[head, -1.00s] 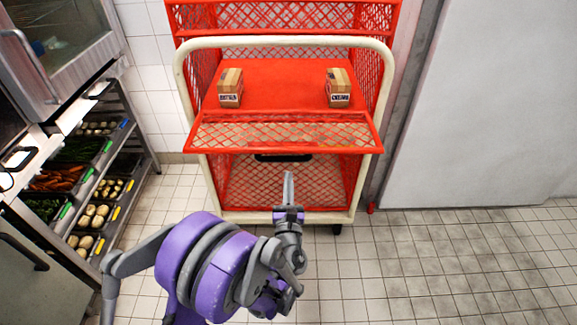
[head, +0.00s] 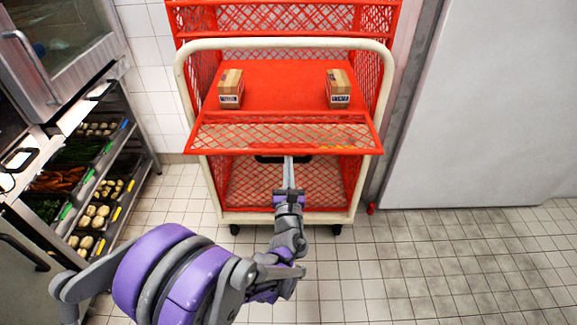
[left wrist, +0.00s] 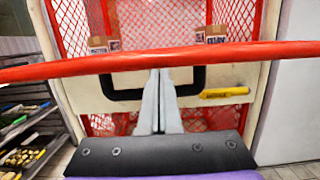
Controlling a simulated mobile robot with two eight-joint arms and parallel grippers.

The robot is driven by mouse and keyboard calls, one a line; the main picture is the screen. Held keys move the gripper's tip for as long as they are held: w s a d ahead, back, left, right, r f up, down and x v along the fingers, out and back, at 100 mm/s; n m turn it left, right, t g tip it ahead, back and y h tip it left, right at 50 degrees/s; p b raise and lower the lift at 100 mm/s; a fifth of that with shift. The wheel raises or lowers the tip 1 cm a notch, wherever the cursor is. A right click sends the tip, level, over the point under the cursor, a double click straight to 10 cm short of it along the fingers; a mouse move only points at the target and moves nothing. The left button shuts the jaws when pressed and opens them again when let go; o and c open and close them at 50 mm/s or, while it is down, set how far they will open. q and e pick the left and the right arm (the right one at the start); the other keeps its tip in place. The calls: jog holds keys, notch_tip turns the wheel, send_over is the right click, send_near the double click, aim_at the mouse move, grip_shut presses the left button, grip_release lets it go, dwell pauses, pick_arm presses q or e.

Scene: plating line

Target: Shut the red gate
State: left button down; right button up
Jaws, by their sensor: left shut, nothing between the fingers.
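The red gate (head: 283,119) is a mesh panel with a red frame on the front of a red cage trolley. It is open, tilted down and out towards me, below the shelf with boxes. In the left wrist view its red front bar (left wrist: 230,54) crosses the picture. My left gripper (head: 288,160) is shut and empty, its fingers pointing forward at the bar's middle. In the left wrist view the fingertips (left wrist: 160,74) end just under the bar; whether they touch it I cannot tell. My right gripper is out of view.
Two small cartons (head: 230,89) (head: 339,89) stand on the red shelf (head: 284,85). A black handle (left wrist: 122,94) and a yellow item (left wrist: 225,92) show behind the bar. A vegetable rack (head: 147,150) stands left. Tiled floor is clear at right.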

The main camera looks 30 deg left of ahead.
pick_arm(q)
jog(key=w+a+r+g+h+p, duration=0.1)
jog(key=w+r+g+h+p, duration=0.15)
jog(key=r+p, duration=0.4)
jog(key=w+a+r+g+h+p, duration=0.1)
jog(key=r+g+p, duration=0.2)
jog(key=r+p, duration=0.3)
jog(key=w+a+r+p, duration=0.4)
jog(key=w+a+r, duration=0.3)
jog(key=w+r, duration=0.3)
jog(key=shift+w+a+g, duration=0.15)
jog(key=shift+w+g, duration=0.2)
jog(key=shift+w, duration=0.5)
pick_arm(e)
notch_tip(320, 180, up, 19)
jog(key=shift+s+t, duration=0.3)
pick_arm(q)
jog(key=shift+r+h, duration=0.1)
jog(key=shift+h, duration=0.15)
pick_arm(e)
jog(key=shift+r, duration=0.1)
